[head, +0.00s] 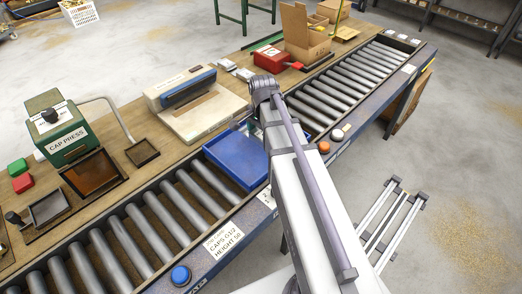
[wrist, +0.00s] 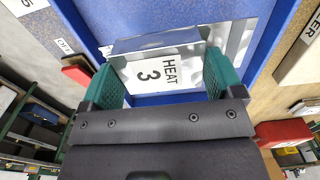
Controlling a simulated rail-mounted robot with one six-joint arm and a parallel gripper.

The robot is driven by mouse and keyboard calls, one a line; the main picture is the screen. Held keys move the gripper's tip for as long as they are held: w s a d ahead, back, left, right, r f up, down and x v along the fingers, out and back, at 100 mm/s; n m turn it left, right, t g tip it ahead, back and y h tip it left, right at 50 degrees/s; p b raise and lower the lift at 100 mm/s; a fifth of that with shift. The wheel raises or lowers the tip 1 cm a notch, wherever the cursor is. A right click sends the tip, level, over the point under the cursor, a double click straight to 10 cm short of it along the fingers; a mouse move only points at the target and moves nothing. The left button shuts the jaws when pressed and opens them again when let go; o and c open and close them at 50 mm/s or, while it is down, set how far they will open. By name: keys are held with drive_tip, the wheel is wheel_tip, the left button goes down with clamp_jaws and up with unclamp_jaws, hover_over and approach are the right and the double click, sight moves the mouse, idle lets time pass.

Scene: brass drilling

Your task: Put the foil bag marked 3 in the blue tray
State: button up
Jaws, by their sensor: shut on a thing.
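The foil bag marked 3 (wrist: 160,70) is silvery with a white label reading HEAT 3. It sits between the green fingers of my gripper (wrist: 163,76), which is shut on it. In the wrist view the blue tray (wrist: 284,32) spreads behind the bag, and the bag lies within its outline. I cannot tell whether the bag touches the tray floor. In the head view the blue tray (head: 237,160) sits on the rollers, left of my arm. My arm hides most of the gripper and bag there.
A cream-and-blue sealer-like machine (head: 195,101) stands on the bench behind the tray. The green cap press (head: 64,130) is at left. A red box (head: 272,60) and an open cardboard box (head: 303,35) are farther back. Rollers (head: 140,235) left of the tray are bare.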

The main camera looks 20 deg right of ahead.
wheel_tip(320, 180, down, 5)
drive_tip(key=b, duration=0.3)
drive_tip(key=shift+b, duration=0.35)
drive_tip(key=shift+r, duration=0.35)
drive_tip(key=shift+f, duration=0.15)
drive_tip(key=o, duration=0.8)
drive_tip(key=shift+o, duration=0.2)
wheel_tip(320, 180, up, 13)
drive_tip(key=p, duration=1.3)
drive_tip(key=shift+f, duration=0.2)
drive_tip(key=s+a+n, duration=1)
drive_tip(key=a+n, duration=0.1)
drive_tip(key=n, duration=0.2)
drive_tip(key=shift+s+a+f+n, duration=0.2)
drive_tip(key=shift+s+a+n, duration=0.1)
drive_tip(key=shift+n, duration=0.1)
